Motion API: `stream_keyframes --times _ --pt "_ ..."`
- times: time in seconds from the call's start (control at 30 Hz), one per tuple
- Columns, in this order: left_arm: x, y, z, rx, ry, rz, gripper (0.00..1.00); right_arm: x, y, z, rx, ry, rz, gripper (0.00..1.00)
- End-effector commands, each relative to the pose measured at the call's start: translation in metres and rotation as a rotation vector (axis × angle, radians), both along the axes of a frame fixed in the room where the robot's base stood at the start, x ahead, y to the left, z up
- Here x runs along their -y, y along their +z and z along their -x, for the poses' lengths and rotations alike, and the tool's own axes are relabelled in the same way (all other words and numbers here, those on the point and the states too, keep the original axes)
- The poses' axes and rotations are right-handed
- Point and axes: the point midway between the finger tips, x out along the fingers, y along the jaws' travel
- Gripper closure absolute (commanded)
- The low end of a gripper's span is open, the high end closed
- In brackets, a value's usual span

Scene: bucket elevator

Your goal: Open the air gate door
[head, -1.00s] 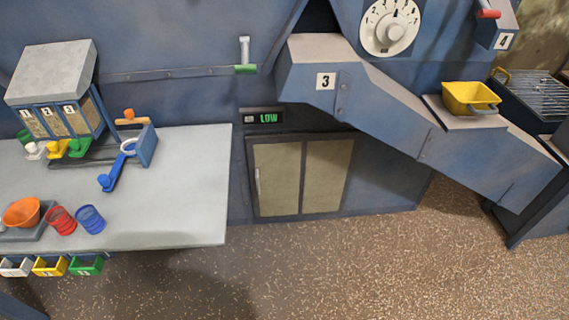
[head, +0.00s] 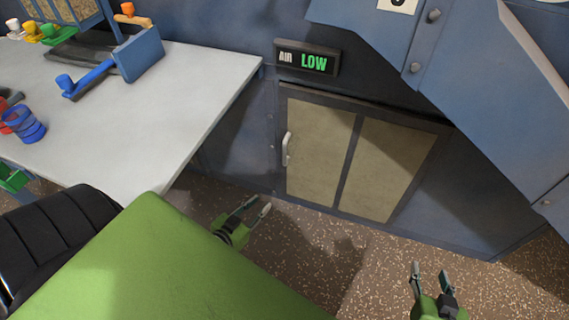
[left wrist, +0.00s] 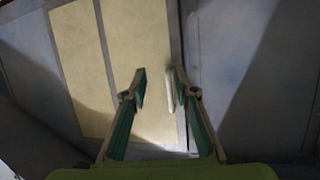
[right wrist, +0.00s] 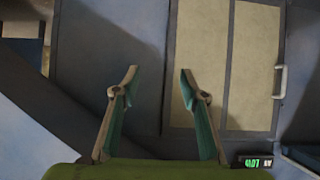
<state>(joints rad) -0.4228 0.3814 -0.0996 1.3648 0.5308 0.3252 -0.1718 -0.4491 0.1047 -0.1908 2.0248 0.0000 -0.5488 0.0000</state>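The air gate door (head: 365,155) is a low cabinet front with two tan panels in a dark frame, and it is shut. Its pale vertical handle (head: 287,149) is on the door's left edge. A lit sign (head: 307,58) above it reads AIR LOW. My left gripper (head: 258,206) is open and empty, below and left of the handle. In the left wrist view the handle (left wrist: 170,90) shows between and beyond the fingertips. My right gripper (head: 431,268) is open and empty, below right of the door. The right wrist view shows the handle (right wrist: 281,81) far right.
A grey table (head: 140,110) with a blue lever device (head: 138,52) and cups stands left of the door. A sloping blue chute (head: 480,80) hangs over the upper right. The speckled floor (head: 320,250) before the door is clear.

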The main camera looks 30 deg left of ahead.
Motion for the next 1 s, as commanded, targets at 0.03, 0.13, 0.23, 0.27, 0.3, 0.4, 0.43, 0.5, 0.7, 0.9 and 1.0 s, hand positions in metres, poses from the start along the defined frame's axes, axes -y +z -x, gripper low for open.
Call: stream_keyframes --times 0.03,0.13,0.23,0.27,0.3,0.4,0.43,0.5,0.7,0.9,1.0 --pt "-0.004 -0.001 -0.011 0.065 0.001 0.004 0.73 -0.002 0.009 -0.005 0.057 0.001 -0.012 0.6" --pt "-0.009 0.026 -0.026 0.177 0.006 0.015 0.73 -0.003 0.051 -0.007 0.147 0.003 -0.033 0.6" --pt "-0.012 0.047 -0.034 0.256 0.011 0.026 0.73 -0.003 0.083 -0.005 0.213 0.003 -0.047 0.6" --pt "-0.012 0.052 -0.036 0.275 0.012 0.028 0.73 -0.003 0.09 -0.004 0.227 0.003 -0.052 0.6" --pt "-0.013 0.058 -0.038 0.294 0.013 0.032 0.73 -0.003 0.099 -0.003 0.243 0.004 -0.054 0.6" --pt "-0.014 0.068 -0.04 0.325 0.015 0.035 0.73 -0.003 0.114 -0.001 0.272 0.004 -0.062 0.6" --pt "-0.014 0.07 -0.042 0.33 0.016 0.036 0.73 -0.003 0.117 -0.001 0.28 0.004 -0.064 0.6" --pt "-0.015 0.072 -0.045 0.335 0.016 0.037 0.73 -0.004 0.123 -0.002 0.301 0.006 -0.068 0.6" --pt "-0.015 0.072 -0.069 0.336 0.016 0.038 0.73 -0.01 0.15 -0.01 0.431 0.014 -0.102 0.6" --pt "-0.017 0.072 -0.1 0.335 0.016 0.038 0.73 -0.017 0.191 -0.013 0.618 0.025 -0.151 0.6" --pt "-0.017 0.072 -0.113 0.335 0.016 0.037 0.73 -0.019 0.211 -0.011 0.709 0.03 -0.176 0.6"
